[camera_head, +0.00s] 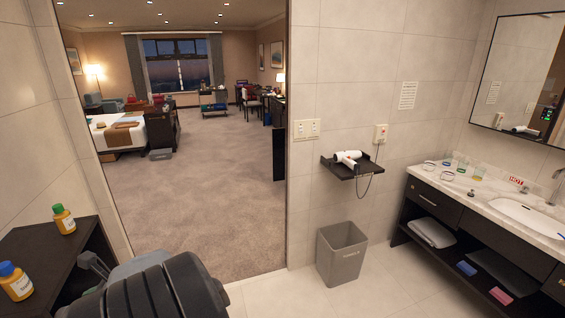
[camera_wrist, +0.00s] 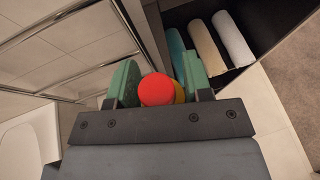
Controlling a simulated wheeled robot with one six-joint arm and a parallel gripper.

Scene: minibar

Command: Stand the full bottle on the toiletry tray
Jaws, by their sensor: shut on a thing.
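In the wrist view my gripper (camera_wrist: 160,82) has its two green pads closed on a bottle with a round red cap (camera_wrist: 157,89). A little of its yellow body shows beside the cap; the rest is hidden, so its fill cannot be told. In the head view my dark arm fills the bottom left and the held bottle cannot be made out. I cannot make out a toiletry tray for certain.
The dark cabinet (camera_head: 35,245) is close to my arm; rolled towels (camera_wrist: 206,46) lie in a dark compartment in the wrist view. A grey bin (camera_head: 340,255) stands mid-floor by the wall. The vanity counter (camera_head: 460,190) at right holds glasses and small items around a sink.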

